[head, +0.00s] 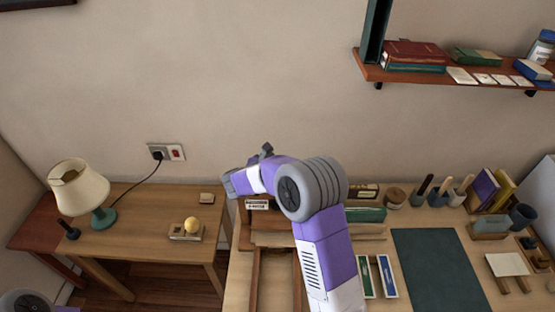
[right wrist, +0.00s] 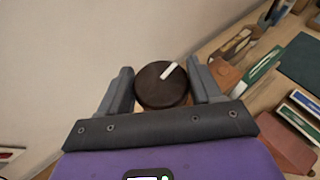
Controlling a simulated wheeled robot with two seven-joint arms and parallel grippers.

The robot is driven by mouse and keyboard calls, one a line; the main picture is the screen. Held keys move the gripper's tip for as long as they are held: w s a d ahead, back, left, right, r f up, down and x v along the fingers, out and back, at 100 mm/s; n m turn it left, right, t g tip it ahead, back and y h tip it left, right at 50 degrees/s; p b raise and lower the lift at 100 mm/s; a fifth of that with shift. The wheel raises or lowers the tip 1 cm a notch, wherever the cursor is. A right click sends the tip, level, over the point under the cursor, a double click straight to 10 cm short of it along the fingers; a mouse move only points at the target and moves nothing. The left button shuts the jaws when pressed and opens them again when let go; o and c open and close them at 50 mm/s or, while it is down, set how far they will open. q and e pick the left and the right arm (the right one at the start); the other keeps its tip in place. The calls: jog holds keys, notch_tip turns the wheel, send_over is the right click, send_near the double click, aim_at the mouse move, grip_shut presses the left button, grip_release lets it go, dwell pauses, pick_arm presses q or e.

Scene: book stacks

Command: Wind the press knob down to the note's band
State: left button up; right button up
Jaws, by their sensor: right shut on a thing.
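The press knob (right wrist: 162,87) is a dark brown round knob with a white pointer line on its top face. In the right wrist view the line points toward the upper right. My right gripper (right wrist: 161,82) is shut on the knob, one grey finger on each side. In the head view my right arm covers the knob and much of the wooden press frame (head: 255,271). No band is discernible. My left gripper is out of view.
The desk holds a dark green mat (head: 437,268), and pen cups and books stand at the right. A wall shelf (head: 450,78) with books hangs above. A side table with a lamp (head: 80,190) stands at the left, with floor between it and the desk.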

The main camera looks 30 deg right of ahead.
jog(key=m+g+p, duration=0.1)
jog(key=g, duration=0.1)
jog(key=m+g+h+p, duration=0.1)
jog(key=m, duration=0.1)
jog(key=m+g+p, duration=0.1)
jog(key=m+g, duration=0.1)
jog(key=shift+w+r+g+h, duration=0.1)
jog(key=shift+r+g+h, duration=0.2)
jog(key=shift+r+m+g, duration=0.1)
jog(key=shift+m+g, duration=0.2)
jog(key=o, duration=0.7)
jog(key=shift+o, duration=1.4)
jog(key=shift+f, duration=0.2)
jog(key=v, duration=0.7)
jog(key=shift+a, duration=0.25)
jog(key=shift+r, duration=0.15)
